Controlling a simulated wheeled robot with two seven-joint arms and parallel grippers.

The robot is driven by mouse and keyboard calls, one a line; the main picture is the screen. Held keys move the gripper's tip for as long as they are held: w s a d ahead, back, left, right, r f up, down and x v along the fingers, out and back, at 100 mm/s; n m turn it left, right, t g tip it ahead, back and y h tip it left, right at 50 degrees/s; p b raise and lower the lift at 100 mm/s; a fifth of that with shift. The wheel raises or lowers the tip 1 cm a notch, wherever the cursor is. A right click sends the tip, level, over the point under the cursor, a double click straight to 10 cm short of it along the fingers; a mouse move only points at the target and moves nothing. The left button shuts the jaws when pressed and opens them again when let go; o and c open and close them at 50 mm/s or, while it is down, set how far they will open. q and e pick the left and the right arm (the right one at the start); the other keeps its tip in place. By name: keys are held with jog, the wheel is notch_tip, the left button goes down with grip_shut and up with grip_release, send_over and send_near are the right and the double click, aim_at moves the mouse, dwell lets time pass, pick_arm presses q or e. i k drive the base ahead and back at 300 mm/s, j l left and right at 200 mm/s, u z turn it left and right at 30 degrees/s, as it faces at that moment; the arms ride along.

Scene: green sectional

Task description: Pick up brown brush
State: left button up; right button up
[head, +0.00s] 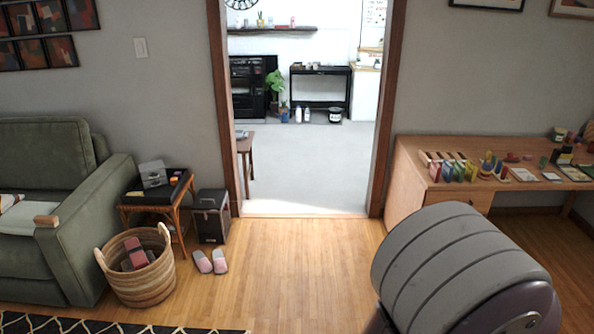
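I cannot pick out a brown brush with certainty in the head view. Small items on the wooden desk (412,187) at the right are also too small to name surely. Neither of my grippers is in view. A large grey rounded part of my own body fills the lower right and hides the floor and part of the desk behind it.
A green sofa (75,255), a woven basket (150,284), a small side table (130,200), a dark box (211,222) and pink slippers (211,262) stand at the left.

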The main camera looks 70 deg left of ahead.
aim_at(45, 221)
jog(key=u, duration=4)
